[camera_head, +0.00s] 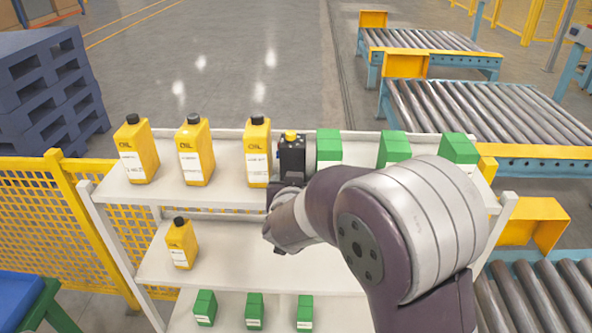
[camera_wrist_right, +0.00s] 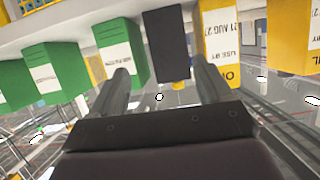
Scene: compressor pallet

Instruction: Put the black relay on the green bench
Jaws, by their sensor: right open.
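The black relay (camera_head: 291,158), with a yellow button on top, stands on the top shelf between a yellow oil bottle and a green box. In the right wrist view the relay (camera_wrist_right: 167,45) shows as a dark block beyond and between the two fingers. My right gripper (camera_head: 284,192) is open and in front of the relay, hiding its lower part; its fingers (camera_wrist_right: 162,80) hold nothing. Part of a green bench (camera_head: 50,308) shows at the lower left, with a blue item on it. My left gripper is out of view.
A yellow oil bottle (camera_head: 257,152) stands close left of the relay and a green box (camera_head: 328,147) close right. The white shelf rack (camera_head: 225,250) has lower shelves with a bottle and small green boxes. A yellow fence (camera_head: 50,200) stands at left, roller conveyors (camera_head: 470,110) at right.

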